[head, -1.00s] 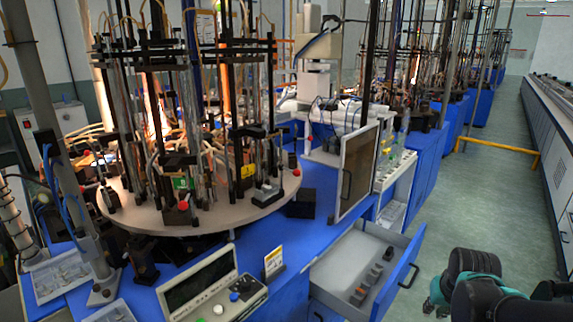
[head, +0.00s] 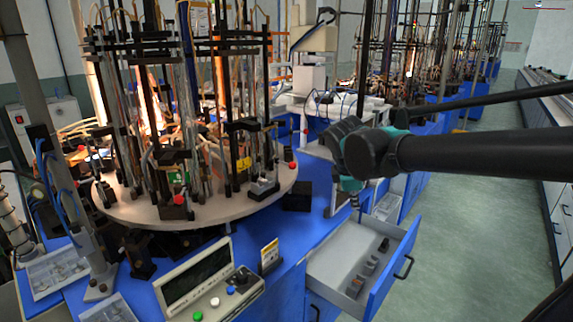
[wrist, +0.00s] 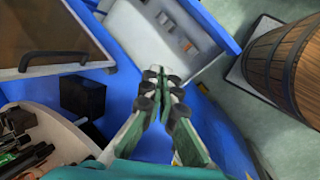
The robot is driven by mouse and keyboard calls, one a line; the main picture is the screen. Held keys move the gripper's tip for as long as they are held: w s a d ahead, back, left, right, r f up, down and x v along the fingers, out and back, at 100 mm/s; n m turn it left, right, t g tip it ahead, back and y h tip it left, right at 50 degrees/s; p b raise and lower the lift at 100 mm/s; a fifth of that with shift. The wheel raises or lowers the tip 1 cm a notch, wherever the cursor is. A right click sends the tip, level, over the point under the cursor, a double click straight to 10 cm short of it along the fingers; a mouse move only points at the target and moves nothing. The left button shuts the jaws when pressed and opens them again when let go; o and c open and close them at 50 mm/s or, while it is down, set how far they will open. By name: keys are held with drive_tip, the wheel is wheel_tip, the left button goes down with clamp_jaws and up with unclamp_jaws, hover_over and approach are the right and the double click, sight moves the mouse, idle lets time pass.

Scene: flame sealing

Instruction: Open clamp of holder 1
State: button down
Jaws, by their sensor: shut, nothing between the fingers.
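The round turntable (head: 125,208) carries several upright holders with rods and dark clamps. A front-right holder has a metal clamp block (head: 263,187) at its base, with a red knob (head: 292,165) to its right. I cannot tell which holder is number 1. My gripper (head: 353,199) is to the right of the turntable, above the blue bench near the open drawer. In the wrist view its fingers (wrist: 161,88) are closed together with nothing between them. The turntable edge (wrist: 52,122) shows at lower left there, apart from the fingers.
An open grey drawer (head: 336,262) with small dark items juts out below my gripper. A black box (head: 297,196) stands beside the turntable. A control panel (head: 200,276) and a small sign (head: 269,256) are at the front. A wooden barrel (wrist: 285,65) is at right in the wrist view.

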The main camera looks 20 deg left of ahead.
drive_tip(key=s+a+r+n+t, duration=0.1)
drive_tip(key=s+a+r+n, duration=0.3)
drive_tip(key=a+r+n, duration=0.3)
drive_tip(key=s+a+r+n+t, duration=0.2)
drive_tip(key=s+a+r+n, duration=0.2)
drive_tip(key=a, duration=1.2)
wheel_tip(320, 180, up, 5)
drive_tip(key=n, duration=0.3)
drive_tip(key=shift+r, duration=0.15)
drive_tip(key=w+r+x, duration=0.1)
drive_tip(key=w+x, duration=0.1)
drive_tip(key=x, duration=1.1)
drive_tip(key=shift+r, duration=0.25)
